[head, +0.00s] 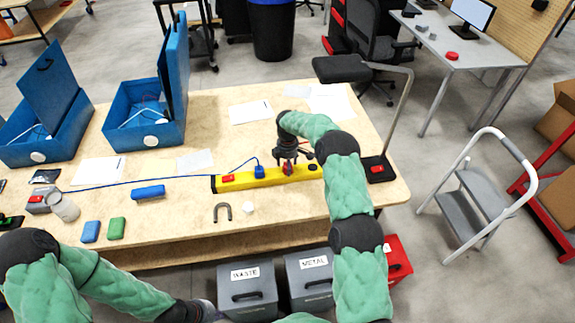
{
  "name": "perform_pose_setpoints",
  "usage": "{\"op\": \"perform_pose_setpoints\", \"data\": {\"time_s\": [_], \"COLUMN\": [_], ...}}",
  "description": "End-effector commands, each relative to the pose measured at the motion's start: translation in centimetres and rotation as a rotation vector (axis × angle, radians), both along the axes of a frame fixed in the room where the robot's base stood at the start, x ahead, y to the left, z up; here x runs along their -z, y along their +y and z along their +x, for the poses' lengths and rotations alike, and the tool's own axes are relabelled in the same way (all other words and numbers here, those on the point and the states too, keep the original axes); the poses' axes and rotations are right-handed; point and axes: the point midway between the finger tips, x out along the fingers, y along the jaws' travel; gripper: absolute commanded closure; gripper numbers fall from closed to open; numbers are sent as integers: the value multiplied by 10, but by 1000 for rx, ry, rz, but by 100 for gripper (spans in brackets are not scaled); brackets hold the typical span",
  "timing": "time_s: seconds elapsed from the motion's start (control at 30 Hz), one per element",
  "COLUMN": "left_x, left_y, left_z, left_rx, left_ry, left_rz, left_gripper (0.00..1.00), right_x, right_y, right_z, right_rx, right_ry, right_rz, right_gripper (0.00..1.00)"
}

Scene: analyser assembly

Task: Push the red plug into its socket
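The red plug (287,169) stands at the yellow socket strip (240,181) on the wooden table, right of the blue plug. My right gripper (287,160) points down right above the red plug, with its fingers at the plug's top. At this size I cannot tell whether the fingers grip it or only touch it. The socket under the plug is hidden, so its depth of seating does not show. My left gripper (205,312) is low at the bottom edge, away from the table top and partly cut off; its fingers are unclear.
The blue plug (259,171) sits in the strip with a blue cable running left. A grey horseshoe shape (222,211) and a small white piece (249,207) lie in front. A lamp base (378,169) stands right. Blue boxes (150,132) stand at the left; bins (248,290) stand below.

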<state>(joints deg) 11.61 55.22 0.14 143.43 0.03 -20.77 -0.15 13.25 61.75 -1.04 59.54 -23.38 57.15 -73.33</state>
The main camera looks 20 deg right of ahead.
Motion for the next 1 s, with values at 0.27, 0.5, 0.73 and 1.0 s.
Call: {"op": "perform_pose_setpoints", "data": {"time_s": [0.27, 0.5, 0.73, 1.0], "left_x": [0, 0, 0, 0], "left_y": [0, 0, 0, 0], "left_z": [0, 0, 0, 0], "left_rx": [0, 0, 0, 0], "left_ry": [0, 0, 0, 0], "left_rz": [0, 0, 0, 0], "left_gripper": [100, 100, 100, 100], "right_x": [0, -20, -65, -107], "right_y": [0, 0, 0, 0], "right_z": [0, 1, 0, 1], "right_rx": [0, 0, 0, -1], "right_ry": [1, -2, -3, -2], "right_rz": [0, -1, 0, -1], "right_gripper": [34, 34, 34, 34]}}
